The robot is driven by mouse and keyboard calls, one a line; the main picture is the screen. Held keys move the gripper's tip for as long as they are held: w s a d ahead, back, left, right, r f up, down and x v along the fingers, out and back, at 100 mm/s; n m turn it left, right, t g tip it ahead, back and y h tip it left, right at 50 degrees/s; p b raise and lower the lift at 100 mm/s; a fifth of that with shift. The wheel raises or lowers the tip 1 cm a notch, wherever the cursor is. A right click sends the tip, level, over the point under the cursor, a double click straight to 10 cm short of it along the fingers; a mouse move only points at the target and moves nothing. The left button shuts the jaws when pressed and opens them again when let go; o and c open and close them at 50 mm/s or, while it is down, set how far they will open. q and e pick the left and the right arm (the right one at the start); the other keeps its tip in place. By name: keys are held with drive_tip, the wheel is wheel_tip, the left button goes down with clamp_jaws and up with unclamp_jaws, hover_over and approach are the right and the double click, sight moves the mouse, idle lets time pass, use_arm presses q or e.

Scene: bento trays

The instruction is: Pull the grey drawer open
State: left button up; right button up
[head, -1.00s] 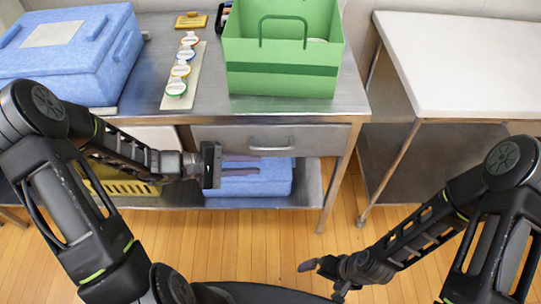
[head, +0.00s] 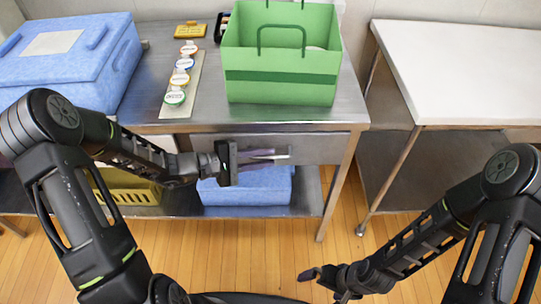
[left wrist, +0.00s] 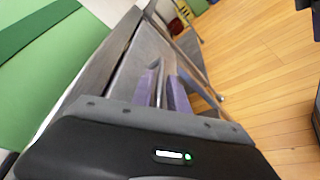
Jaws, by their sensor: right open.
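The grey drawer (head: 325,150) sits under the metal tabletop and its front looks flush with the table frame. Its bar handle (head: 284,156) is partly hidden behind my left gripper (head: 272,157). That gripper points right across the drawer front, at the handle's height. Its two purple fingers (left wrist: 163,90) stand apart in the left wrist view, beside the drawer front. I cannot tell whether they touch the handle. My right gripper (head: 312,276) is open and empty, low over the floor, away from the drawer.
A green bag (head: 280,90) stands on the tabletop above the drawer. A blue box (head: 245,192) lies on the lower shelf. A blue cooler (head: 70,70) and several small tubs (head: 182,64) are at left. The floor in front is clear.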

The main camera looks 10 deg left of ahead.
use_arm(q)
drive_tip(key=shift+x, duration=1)
drive_tip(key=shift+c, duration=0.3)
clamp_jaws()
idle(0.4)
